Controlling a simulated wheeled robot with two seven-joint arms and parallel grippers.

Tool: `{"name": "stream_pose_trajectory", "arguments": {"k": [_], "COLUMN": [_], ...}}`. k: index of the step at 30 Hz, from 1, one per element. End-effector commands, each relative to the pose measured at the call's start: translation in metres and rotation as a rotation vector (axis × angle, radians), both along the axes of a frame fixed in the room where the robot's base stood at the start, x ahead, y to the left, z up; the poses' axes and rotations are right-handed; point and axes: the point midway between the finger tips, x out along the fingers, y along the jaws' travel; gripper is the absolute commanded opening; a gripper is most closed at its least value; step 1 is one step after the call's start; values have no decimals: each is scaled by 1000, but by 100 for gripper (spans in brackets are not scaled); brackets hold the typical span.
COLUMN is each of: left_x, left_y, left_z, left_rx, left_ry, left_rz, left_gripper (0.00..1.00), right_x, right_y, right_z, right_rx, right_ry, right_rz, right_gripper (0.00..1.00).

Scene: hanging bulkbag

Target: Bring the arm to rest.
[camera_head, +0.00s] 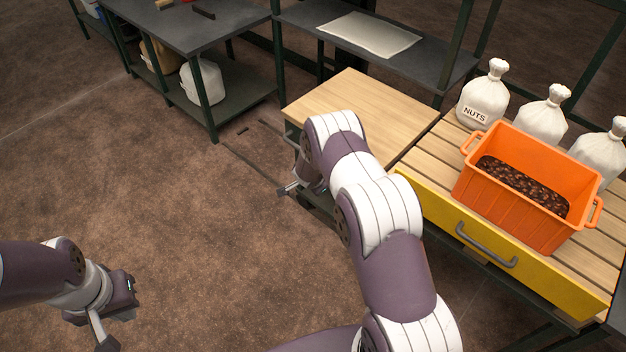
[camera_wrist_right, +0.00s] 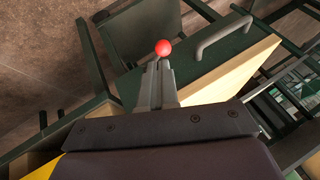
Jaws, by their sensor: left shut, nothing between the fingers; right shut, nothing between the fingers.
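My right arm (camera_head: 378,210) reaches up through the middle of the head view. Its gripper (camera_head: 287,189) is beside the left side of the light wooden worktop, partly hidden by the wrist. In the right wrist view my right gripper (camera_wrist_right: 157,75) is shut and empty, fingers together. My left gripper (camera_head: 103,334) is at the lower left above the brown floor, shut and empty.
A dark green drawer front with a grey handle (camera_wrist_right: 224,36) is close to the right gripper. The wooden worktop (camera_head: 365,105) adjoins a slatted table with a yellow front (camera_head: 450,232), an orange crate (camera_head: 505,205) and white sacks (camera_head: 484,97). Floor (camera_head: 180,220) at left is clear.

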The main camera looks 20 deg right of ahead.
Motion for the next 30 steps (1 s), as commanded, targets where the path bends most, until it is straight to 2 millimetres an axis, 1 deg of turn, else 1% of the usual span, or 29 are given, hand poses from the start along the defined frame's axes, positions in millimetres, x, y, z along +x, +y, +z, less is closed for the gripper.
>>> {"name": "stream_pose_trajectory", "arguments": {"k": [12,14,16,17,18,19,20,21,23,24,26,27,29,30], "left_x": [0,0,0,0,0,0,0,0,0,0,0,0,0,0], "left_y": [0,0,0,0,0,0,0,0,0,0,0,0,0,0], "left_z": [-2,-2,-2,-2,0,6,13,21,33,42,55,64,77,86], "left_rx": [0,0,0,0,0,0,0,0,0,0,0,0,0,0], "left_ry": [1,1,0,0,0,1,1,1,0,0,0,0,0,0], "left_rz": [0,0,0,0,0,0,0,0,0,0,0,0,0,0], "left_gripper": [0,0,0,0,0,0,0,0,0,0,0,0,0,0], "right_x": [0,-1,-19,-32,-53,-70,-86,-108,-142,-167,-204,-229,-263,-282], "right_y": [0,6,19,26,40,53,64,77,93,100,108,111,112,112], "right_z": [-2,-4,-17,-24,-20,-4,17,47,93,124,172,202,243,268], "right_rx": [1,18,40,53,77,92,102,112,114,110,89,69,29,-4], "right_ry": [2,17,84,129,204,258,306,363,441,489,551,587,628,642], "right_rz": [2,33,112,161,265,360,454,570,729,829,964,1047,1154,1210], "right_gripper": [0,0,0,0,0,0,0,0,0,0,0,0,0,0]}}
